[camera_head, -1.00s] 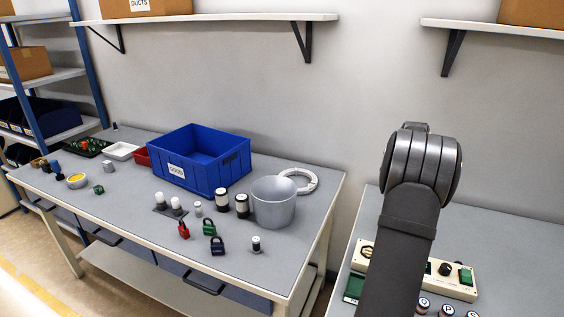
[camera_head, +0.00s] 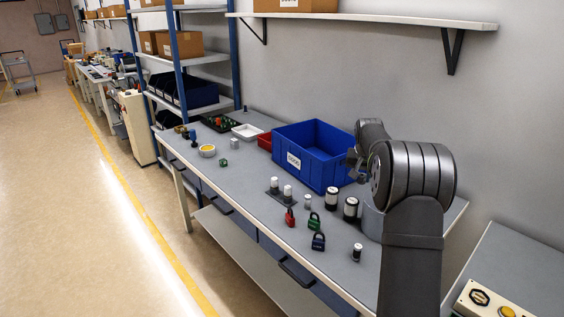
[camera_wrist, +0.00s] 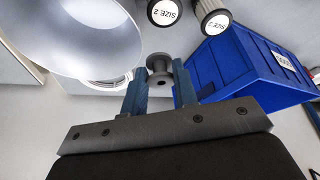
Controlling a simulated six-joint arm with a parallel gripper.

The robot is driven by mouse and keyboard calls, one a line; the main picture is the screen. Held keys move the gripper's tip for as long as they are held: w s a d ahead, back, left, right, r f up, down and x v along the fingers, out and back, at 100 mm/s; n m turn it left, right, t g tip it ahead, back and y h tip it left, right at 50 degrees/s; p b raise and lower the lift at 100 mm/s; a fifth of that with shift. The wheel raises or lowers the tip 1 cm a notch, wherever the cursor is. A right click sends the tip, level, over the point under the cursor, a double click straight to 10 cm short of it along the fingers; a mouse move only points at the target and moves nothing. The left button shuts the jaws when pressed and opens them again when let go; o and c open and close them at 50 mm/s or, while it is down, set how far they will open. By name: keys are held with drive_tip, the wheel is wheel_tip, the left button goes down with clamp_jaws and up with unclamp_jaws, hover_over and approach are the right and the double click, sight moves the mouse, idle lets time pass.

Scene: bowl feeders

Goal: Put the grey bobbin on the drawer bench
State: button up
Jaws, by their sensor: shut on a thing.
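The grey bobbin (camera_wrist: 158,68) shows in the wrist view between the two fingertips of my gripper (camera_wrist: 160,75). My gripper is shut on it. In the head view my gripper (camera_head: 353,164) is over the back of the drawer bench (camera_head: 242,183), near the right end of the blue bin; there I cannot make out the bobbin clearly. The bench has a grey top with drawers below its front edge.
A blue bin (camera_head: 316,174) stands at the back of the bench. A grey bucket (camera_head: 371,222) is partly hidden by my arm. Black-and-white cylinders (camera_head: 332,197) and padlocks (camera_head: 318,242) stand nearby. The bench top left of the padlocks has free room.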

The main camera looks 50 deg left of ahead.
drive_tip(key=s+a+n+y, duration=0.1)
drive_tip(key=s+a+n, duration=0.2)
drive_tip(key=s+a, duration=1.2)
hover_over(268, 210)
drive_tip(key=s, duration=0.1)
drive_tip(key=shift+g, duration=0.4)
drive_tip(key=f, duration=1.2)
drive_tip(key=shift+d, duration=0.4)
drive_tip(key=shift+f, duration=1.95)
drive_tip(key=shift+f, duration=0.15)
drive_tip(key=o, duration=0.9)
